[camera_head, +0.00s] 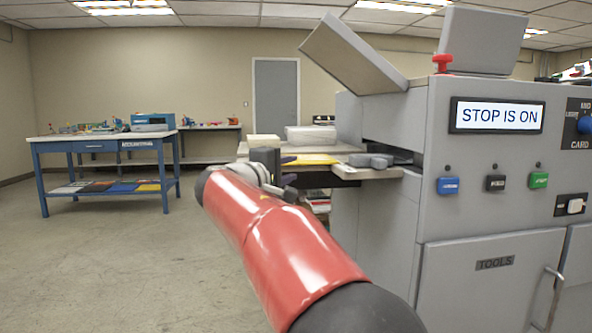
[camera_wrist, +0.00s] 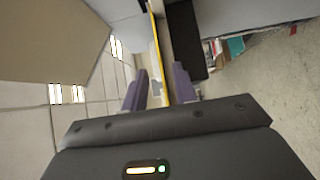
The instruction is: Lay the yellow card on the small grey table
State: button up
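The yellow card (camera_head: 312,160) lies flat at the small grey table (camera_head: 382,173), a ledge on the front left of the grey machine. I cannot tell whether it rests fully on the ledge. In the wrist view the card (camera_wrist: 158,50) shows nearly edge-on, with its near end between the two fingers. My gripper (camera_wrist: 160,88) is open around the card, with a visible gap on the left finger's side. In the head view my gripper (camera_head: 279,168) is at the card's left end, partly hidden by my own wrist.
The machine (camera_head: 430,190) shows a "STOP IS ON" display (camera_head: 497,115). A blue workbench (camera_head: 105,145) stands at the far left. Open floor (camera_head: 110,265) lies to the left.

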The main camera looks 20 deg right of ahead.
jog(key=shift+v, duration=1.7)
jog(key=s+f+m+g+y, duration=0.25)
jog(key=s+f+y, duration=0.35)
jog(key=s+f, duration=0.6)
jog(key=s+a+f+m+g+y+p, duration=0.1)
jog(key=s+a+f+y, duration=0.3)
jog(key=s+f, duration=0.4)
jog(key=s+a+f+m+y+p, duration=0.1)
jog(key=s+a+f+m+y, duration=0.2)
jog(key=s, duration=0.8)
jog(key=a+f+y, duration=0.2)
jog(key=a+f, duration=0.2)
jog(key=f, duration=0.1)
jog(key=shift+f+g, duration=0.35)
jog(key=shift+s, duration=0.1)
